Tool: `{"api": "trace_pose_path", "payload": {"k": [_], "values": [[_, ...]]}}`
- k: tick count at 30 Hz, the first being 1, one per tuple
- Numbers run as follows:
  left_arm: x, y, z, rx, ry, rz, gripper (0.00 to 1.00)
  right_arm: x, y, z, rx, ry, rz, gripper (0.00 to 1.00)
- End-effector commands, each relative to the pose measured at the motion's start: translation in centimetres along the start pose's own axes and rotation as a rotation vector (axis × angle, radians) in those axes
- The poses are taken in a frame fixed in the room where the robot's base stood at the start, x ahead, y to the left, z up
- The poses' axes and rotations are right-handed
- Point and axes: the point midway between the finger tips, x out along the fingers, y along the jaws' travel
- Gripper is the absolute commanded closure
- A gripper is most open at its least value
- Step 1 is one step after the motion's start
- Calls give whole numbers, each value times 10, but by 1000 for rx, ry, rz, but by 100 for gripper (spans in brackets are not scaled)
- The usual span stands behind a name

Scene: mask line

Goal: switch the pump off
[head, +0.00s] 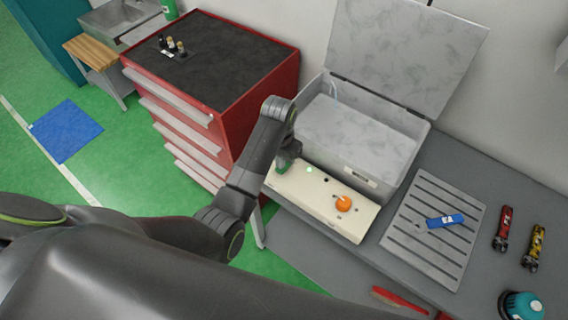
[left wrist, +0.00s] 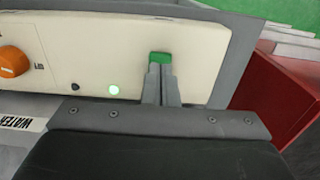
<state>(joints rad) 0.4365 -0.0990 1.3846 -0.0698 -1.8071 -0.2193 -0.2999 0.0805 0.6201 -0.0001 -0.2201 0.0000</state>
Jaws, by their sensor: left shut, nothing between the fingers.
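The pump's cream control panel (head: 325,212) runs along the front of a grey tank with its lid up. A green switch (left wrist: 160,57) sits near one end of the panel. Next to it a small round green lamp (left wrist: 113,90) is lit; it also shows in the head view (head: 309,170). An orange knob (head: 343,204) is further along the panel. My left gripper (left wrist: 160,75) is shut and empty, its fingertips at the green switch and covering part of it. I cannot tell whether they touch it. In the head view my left gripper (head: 285,160) hides most of the switch.
The open tank (head: 350,135) stands behind the panel. A red tool cabinet (head: 262,105) is to the left. On the grey bench, a slatted mat (head: 400,232) holds a blue-handled tool (head: 445,220). Red (head: 502,228) and yellow (head: 535,245) items lie further right.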

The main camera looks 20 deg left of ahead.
Motion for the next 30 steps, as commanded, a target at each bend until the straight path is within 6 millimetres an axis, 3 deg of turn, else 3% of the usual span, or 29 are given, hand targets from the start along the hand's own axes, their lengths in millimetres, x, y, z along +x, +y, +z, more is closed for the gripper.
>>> {"api": "trace_pose_path", "payload": {"k": [30], "values": [[14,0,0,0,-1,0,100,5,-1,1,0,0,-1,64]]}}
